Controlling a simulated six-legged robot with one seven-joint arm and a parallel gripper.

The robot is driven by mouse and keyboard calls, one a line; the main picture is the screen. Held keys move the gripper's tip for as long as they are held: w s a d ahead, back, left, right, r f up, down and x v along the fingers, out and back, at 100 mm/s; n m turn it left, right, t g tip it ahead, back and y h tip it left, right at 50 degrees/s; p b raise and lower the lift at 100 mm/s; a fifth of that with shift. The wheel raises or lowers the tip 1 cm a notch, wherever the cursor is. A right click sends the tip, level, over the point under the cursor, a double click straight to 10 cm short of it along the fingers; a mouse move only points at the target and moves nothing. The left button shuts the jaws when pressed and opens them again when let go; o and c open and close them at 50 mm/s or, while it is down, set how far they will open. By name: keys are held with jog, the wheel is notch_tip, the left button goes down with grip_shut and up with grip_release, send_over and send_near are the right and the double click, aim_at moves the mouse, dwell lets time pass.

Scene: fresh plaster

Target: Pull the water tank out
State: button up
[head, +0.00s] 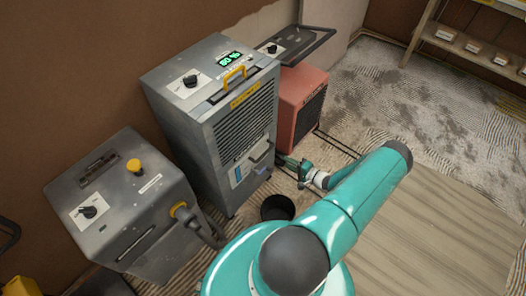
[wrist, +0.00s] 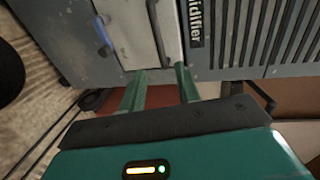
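The water tank (head: 249,168) is a light grey panel low in the front of the grey dehumidifier (head: 212,110). It has a dark bar handle (head: 262,153) and a blue strip. In the wrist view the tank front (wrist: 132,28) sits in the machine's face, with the handle (wrist: 156,30) pointing toward my gripper (wrist: 161,70). My gripper also shows in the head view (head: 284,161), just right of the tank. Its two green fingers are apart, with the handle's near end between or just beyond their tips. I cannot tell whether they touch it. Nothing is held.
A black bucket (head: 277,207) stands on the floor in front of the dehumidifier. A grey machine with a hose (head: 140,205) is at left, and a red heater (head: 303,100) stands behind at right. Wooden boards (head: 425,235) and bare floor lie open to the right.

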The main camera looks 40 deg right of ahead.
aim_at(267, 151)
jog(key=x, duration=1.3)
jog(key=shift+w+f, duration=0.1)
jog(key=shift+w, duration=0.15)
grip_shut()
